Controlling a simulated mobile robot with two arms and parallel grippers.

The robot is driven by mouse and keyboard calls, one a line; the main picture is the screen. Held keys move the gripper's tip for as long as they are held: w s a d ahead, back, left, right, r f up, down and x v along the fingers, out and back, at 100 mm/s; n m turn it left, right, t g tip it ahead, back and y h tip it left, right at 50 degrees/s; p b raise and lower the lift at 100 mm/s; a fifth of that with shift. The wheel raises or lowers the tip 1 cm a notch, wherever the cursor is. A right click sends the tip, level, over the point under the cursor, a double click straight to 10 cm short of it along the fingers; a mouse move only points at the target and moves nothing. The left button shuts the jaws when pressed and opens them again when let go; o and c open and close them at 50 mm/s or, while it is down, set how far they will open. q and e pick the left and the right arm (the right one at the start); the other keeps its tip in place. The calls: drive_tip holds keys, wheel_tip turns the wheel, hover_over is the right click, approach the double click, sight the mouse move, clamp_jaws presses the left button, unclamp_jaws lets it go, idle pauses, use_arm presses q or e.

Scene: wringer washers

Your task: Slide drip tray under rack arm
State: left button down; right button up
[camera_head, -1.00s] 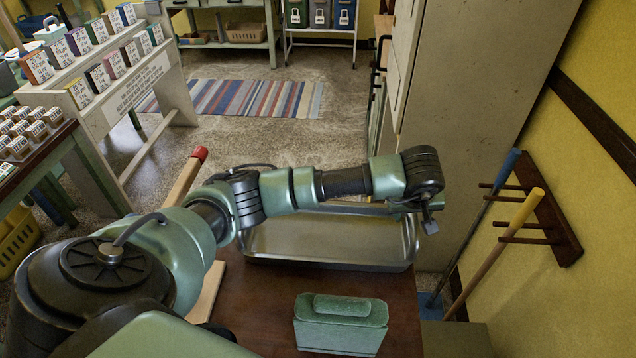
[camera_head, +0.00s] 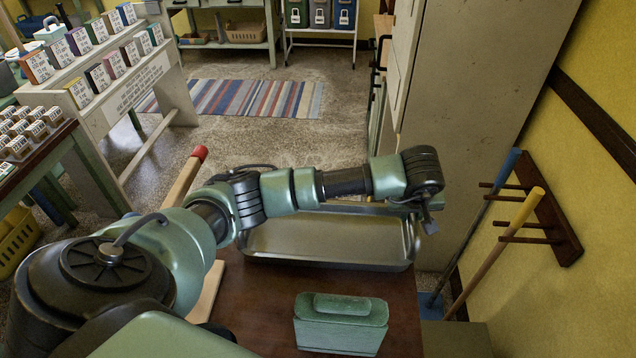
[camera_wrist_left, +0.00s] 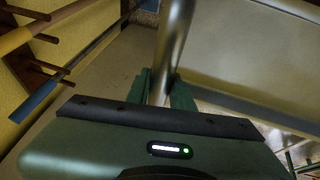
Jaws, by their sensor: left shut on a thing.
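The drip tray (camera_head: 330,243) is a shallow, empty metal tray on the brown table top, partly hidden behind my left arm. My left gripper (camera_head: 408,207) is at its far right corner. In the left wrist view the green fingers (camera_wrist_left: 164,90) are shut on the tray's metal rim (camera_wrist_left: 176,38). A wooden bar with a red tip (camera_head: 186,176) slants up left of the tray; I cannot tell whether it is the rack arm. My right gripper is not in view.
A green block-shaped object (camera_head: 341,324) stands on the table (camera_head: 262,310) in front of the tray. A tall pale cabinet (camera_head: 470,100) is close behind the tray's right end. A wall rack (camera_head: 548,215) with poles is at the right.

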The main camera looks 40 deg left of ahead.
use_arm(q)
drive_tip(key=shift+a, duration=0.15)
drive_tip(key=shift+s+a, duration=0.35)
drive_tip(key=shift+a, duration=0.2)
drive_tip(key=shift+s+a, duration=0.3)
drive_tip(key=shift+a, duration=0.25)
drive_tip(key=shift+s+a, duration=0.35)
drive_tip(key=shift+a, duration=0.2)
drive_tip(key=shift+s+a, duration=0.3)
drive_tip(key=shift+a, duration=0.2)
drive_tip(key=shift+s+a+b, duration=0.25)
drive_tip(key=shift+s+a, duration=0.4)
drive_tip(key=shift+a, duration=0.5)
drive_tip(key=shift+s+a+b, duration=0.3)
drive_tip(key=shift+s+a, duration=0.4)
drive_tip(key=shift+a, duration=0.45)
drive_tip(key=shift+s+a+b, duration=0.25)
drive_tip(key=shift+s+a, duration=0.4)
drive_tip(key=shift+a, duration=0.5)
drive_tip(key=c, duration=1.1)
unclamp_jaws()
drive_tip(key=shift+c, duration=0.2)
